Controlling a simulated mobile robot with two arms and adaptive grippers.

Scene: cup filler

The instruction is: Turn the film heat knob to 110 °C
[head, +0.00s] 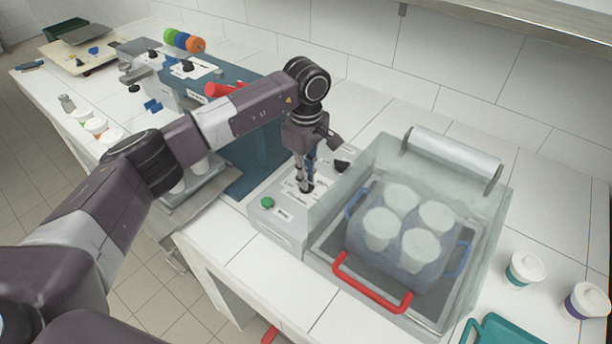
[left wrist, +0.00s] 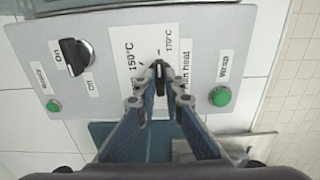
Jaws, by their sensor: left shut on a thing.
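The black film heat knob (left wrist: 161,76) sits on the grey control panel (left wrist: 200,30), beside a white label reading 150 °C and 170 °C. The rest of its scale is partly hidden, and I cannot tell its exact setting. My left gripper (left wrist: 160,92) is shut on this knob, with a fingertip on either side. In the head view, my left gripper (head: 306,186) reaches down onto the panel from above, and its fingers mostly cover the knob. My right gripper is not in view.
A second black knob (left wrist: 77,56) with On and Off labels and green buttons, one (left wrist: 221,96) by a Wrap label, share the panel. A clear lid (head: 480,200), a red handle (head: 372,288) and white cups (head: 380,228) are on the right.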

